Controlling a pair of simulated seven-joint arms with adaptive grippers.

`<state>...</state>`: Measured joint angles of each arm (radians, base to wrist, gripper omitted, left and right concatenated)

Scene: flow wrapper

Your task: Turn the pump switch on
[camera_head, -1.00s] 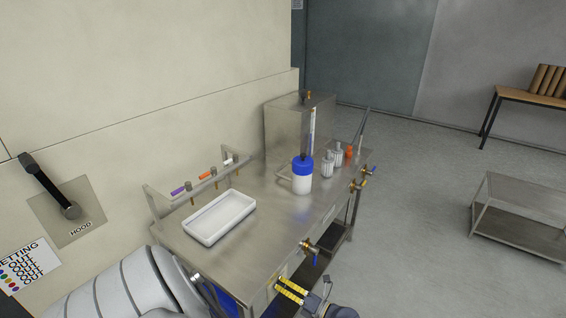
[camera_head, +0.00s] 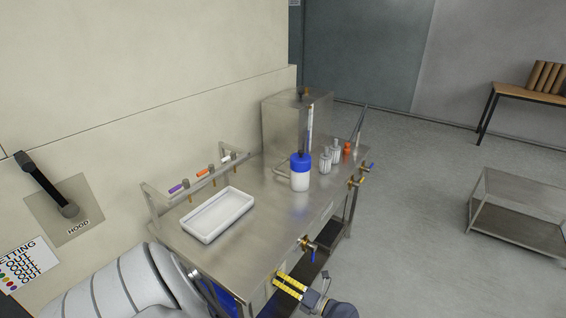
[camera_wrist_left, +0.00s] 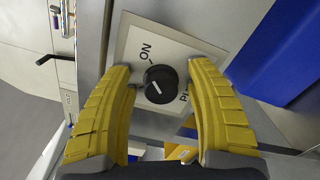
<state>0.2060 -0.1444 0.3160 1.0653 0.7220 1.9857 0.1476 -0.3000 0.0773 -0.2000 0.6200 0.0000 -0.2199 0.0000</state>
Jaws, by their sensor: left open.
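The pump switch (camera_wrist_left: 160,84) is a round black knob with a white pointer line, on a pale plate (camera_wrist_left: 190,45) lettered "ON" and partly "P...". It shows in the left wrist view. The pointer line does not aim straight at "ON". My left gripper (camera_wrist_left: 163,85) has its two yellow fingers apart, one on each side of the knob, with no clear contact visible. In the head view the left gripper (camera_head: 290,284) is at the front edge of the steel bench (camera_head: 255,250), and the knob is hidden there. My right gripper is not in view.
On the bench are a white tray (camera_head: 218,214), a blue-capped bottle (camera_head: 300,175) and small jars (camera_head: 325,163). Brass valves with blue handles (camera_head: 309,246) stick out from the front edge, close to the left gripper. A blue surface (camera_wrist_left: 275,55) is beside the switch plate.

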